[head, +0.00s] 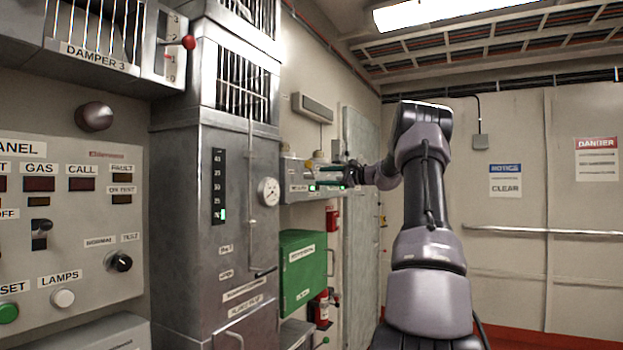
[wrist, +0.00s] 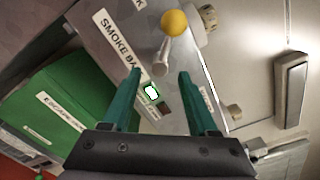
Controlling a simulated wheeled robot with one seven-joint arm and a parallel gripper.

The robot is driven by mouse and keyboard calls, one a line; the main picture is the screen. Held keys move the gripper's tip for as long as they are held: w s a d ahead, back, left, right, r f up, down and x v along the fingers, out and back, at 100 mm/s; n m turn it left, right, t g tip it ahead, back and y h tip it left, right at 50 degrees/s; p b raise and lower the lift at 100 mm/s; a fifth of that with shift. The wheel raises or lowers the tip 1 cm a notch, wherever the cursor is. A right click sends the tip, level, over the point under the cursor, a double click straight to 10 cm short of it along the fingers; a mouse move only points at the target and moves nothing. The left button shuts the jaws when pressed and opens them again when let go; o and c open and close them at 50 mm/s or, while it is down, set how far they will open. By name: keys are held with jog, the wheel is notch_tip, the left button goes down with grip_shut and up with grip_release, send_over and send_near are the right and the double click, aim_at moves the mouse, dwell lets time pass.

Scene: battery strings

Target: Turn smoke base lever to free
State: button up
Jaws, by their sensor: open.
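The smoke base (wrist: 125,60) is a grey box with a "SMOKE BA…" label, partly hidden by my fingers in the wrist view. Its lever (wrist: 161,62) is a pale rod with a yellow ball knob (wrist: 173,22). My gripper (wrist: 158,76) is open, with a teal finger on either side of the lever's lower part in the picture; I see no contact. The knob shows beyond the fingertips. In the head view the smoke base (head: 292,190) is on the left wall, with my gripper (head: 335,178) in front of it. I cannot read the lever's position markings.
A lit green indicator (wrist: 152,92) and a dark one are on the box face. A green cabinet (head: 303,270) is below, with a red extinguisher (head: 320,309) beside it. A tall grey metal column (head: 190,240) with a gauge stands nearer on the left. The right side is clear.

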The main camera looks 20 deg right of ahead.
aim_at(316, 177)
jog(key=x, duration=0.5)
jog(key=shift+a, duration=0.1)
grip_shut()
jog(key=shift+f, duration=0.1)
dwell(1.2)
